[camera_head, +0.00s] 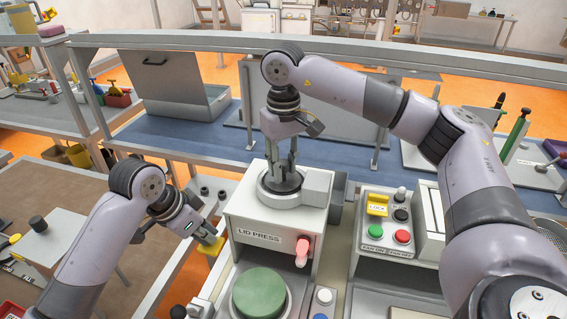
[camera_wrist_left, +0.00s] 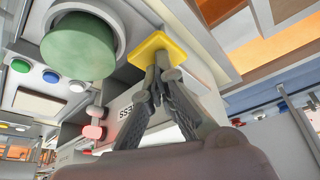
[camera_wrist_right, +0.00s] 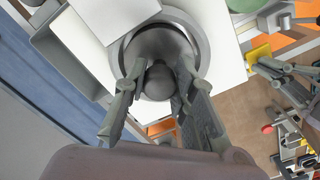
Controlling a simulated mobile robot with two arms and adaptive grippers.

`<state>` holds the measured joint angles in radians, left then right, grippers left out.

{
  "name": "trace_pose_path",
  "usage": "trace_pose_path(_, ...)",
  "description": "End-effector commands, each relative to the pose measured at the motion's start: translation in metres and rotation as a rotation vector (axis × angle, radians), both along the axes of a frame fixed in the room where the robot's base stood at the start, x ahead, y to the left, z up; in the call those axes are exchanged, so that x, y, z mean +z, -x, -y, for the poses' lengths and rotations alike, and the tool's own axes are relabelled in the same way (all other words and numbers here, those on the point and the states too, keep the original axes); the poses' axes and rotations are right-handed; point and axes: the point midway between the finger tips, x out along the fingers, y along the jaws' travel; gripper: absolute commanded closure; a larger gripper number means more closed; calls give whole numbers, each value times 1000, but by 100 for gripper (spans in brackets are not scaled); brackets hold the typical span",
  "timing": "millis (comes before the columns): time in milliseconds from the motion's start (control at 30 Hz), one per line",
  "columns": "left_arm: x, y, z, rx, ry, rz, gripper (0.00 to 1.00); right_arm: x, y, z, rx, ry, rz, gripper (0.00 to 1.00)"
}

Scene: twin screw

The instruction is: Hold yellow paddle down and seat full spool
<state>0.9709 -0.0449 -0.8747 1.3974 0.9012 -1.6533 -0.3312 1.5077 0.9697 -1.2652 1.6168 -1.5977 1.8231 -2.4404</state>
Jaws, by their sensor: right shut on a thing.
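The yellow paddle (camera_head: 212,248) is at the left side of the machine marked LID PRESS. My left gripper (camera_head: 218,238) is at the paddle; in the left wrist view its fingertips (camera_wrist_left: 160,68) are together against the yellow plate (camera_wrist_left: 176,50). My right gripper (camera_head: 282,165) points down over the round seat (camera_head: 268,195) on top of the machine. In the right wrist view its fingers (camera_wrist_right: 157,80) are on either side of a grey rounded knob (camera_wrist_right: 157,84), likely the spool's, inside a grey ring (camera_wrist_right: 202,35). The spool's depth in the seat cannot be told.
In front stand a green round pad (camera_head: 258,292) and a pink handle (camera_head: 302,250). To the right is a button box (camera_head: 385,232) with a yellow LOCK tag (camera_head: 377,204). A rail (camera_head: 200,41) and a blue bench (camera_head: 190,133) lie behind.

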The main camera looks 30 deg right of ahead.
Motion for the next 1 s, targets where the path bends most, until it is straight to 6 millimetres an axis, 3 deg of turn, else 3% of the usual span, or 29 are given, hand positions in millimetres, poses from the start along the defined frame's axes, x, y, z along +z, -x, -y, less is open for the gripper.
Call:
trace_pose_path(33,-2,0,0,0,-3,-3,100,0,0,0,0,0,0,100)
trace_pose_path(67,-2,0,0,0,-3,-3,100,0,0,0,0,0,0,75)
trace_pose_path(400,-2,0,0,0,-3,-3,100,0,0,0,0,0,0,52)
trace_pose_path(733,-2,0,-1,0,-3,-3,100,1,0,0,0,0,-1,52)
trace_pose_path(1000,-2,0,-1,0,-3,-3,100,19,0,0,0,0,-1,52)
